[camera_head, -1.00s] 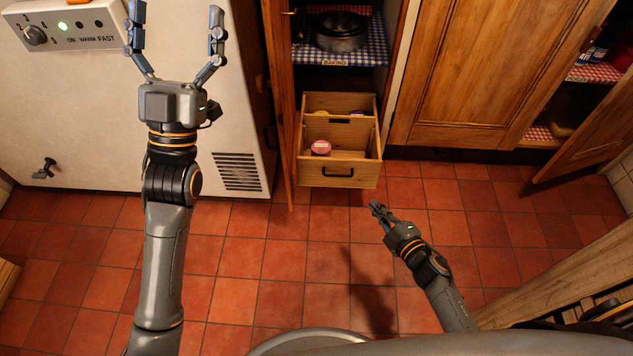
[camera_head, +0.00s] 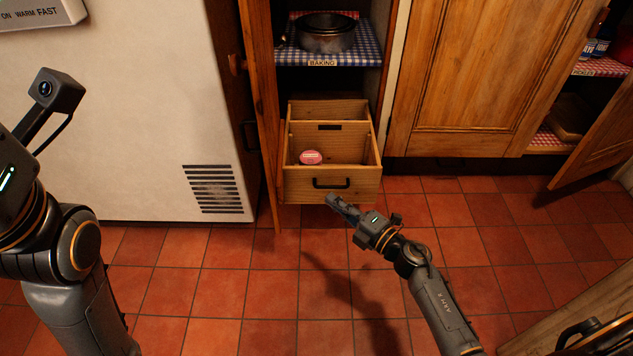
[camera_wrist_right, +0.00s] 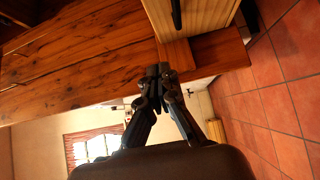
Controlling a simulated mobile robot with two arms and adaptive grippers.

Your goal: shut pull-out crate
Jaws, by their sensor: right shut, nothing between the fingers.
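The pull-out crate (camera_head: 333,190) is a light wooden box with a black bar handle (camera_head: 331,183) on its front. It stands pulled out from the bottom of the open cupboard, under the shelf labelled BAKING. A pink-lidded round tin (camera_head: 311,157) lies inside it. My right gripper (camera_head: 334,201) is shut and empty, just in front of and below the handle; I cannot tell whether it touches the crate. In the right wrist view, the closed fingers (camera_wrist_right: 160,72) are near a corner of the crate (camera_wrist_right: 205,14), with the handle (camera_wrist_right: 176,14) at the top edge. My left gripper's fingers are out of view.
An open cupboard door (camera_head: 262,110) stands close along the crate's left side. A white appliance (camera_head: 150,120) is further left. Another open door (camera_head: 598,140) juts out at the right. The red tiled floor (camera_head: 230,290) in front is clear.

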